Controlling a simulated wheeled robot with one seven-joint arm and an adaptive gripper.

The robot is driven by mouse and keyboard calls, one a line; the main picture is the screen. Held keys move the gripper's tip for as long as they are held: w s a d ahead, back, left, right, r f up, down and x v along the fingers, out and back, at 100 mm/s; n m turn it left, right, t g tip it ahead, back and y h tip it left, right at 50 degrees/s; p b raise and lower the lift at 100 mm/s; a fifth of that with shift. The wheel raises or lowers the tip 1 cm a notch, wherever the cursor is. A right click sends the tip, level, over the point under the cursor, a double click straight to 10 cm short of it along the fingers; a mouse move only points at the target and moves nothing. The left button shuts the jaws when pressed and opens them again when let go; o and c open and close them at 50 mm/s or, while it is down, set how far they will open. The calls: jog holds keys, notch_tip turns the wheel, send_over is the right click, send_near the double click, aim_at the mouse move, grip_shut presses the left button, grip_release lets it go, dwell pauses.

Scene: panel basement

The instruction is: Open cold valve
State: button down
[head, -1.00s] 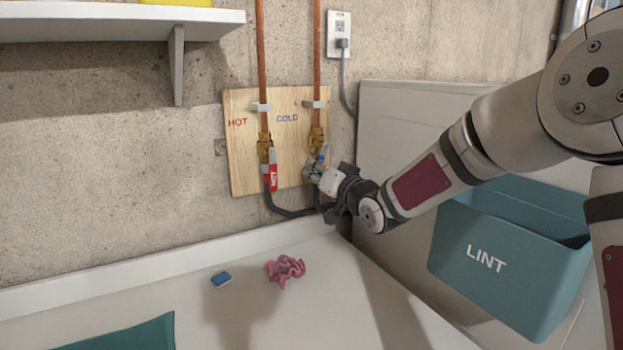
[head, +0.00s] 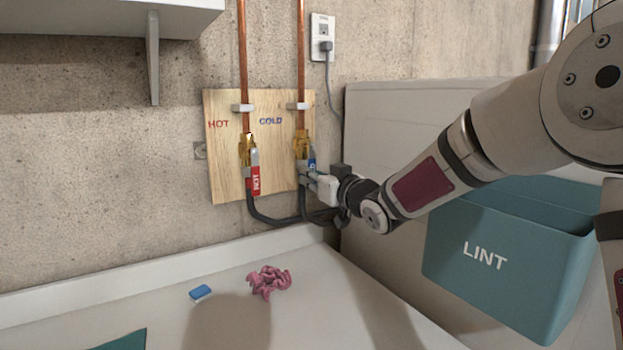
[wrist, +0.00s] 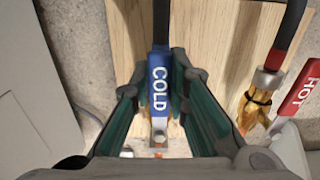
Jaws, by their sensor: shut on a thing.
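The cold valve (head: 301,146) is a brass fitting on a copper pipe, beside the blue COLD label on the wooden board. Its blue handle (head: 311,165), marked COLD, is partly hidden by my gripper in the head view. The handle also shows in the wrist view (wrist: 159,80), lying between the two fingers. My gripper (head: 309,179) is shut on the handle, with its fingers on either side of it. The handle now lies roughly along the pipe, pointing down.
The hot valve's red handle (head: 253,179) hangs close to the left, also in the wrist view (wrist: 298,94). A teal LINT bin (head: 500,275) is at right. A pink crumpled cloth (head: 269,281) and a blue block (head: 200,292) lie on the white surface below.

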jog(key=shift+d, duration=0.1)
jog(key=c, duration=1.5)
grip_release()
jog(key=v, duration=1.2)
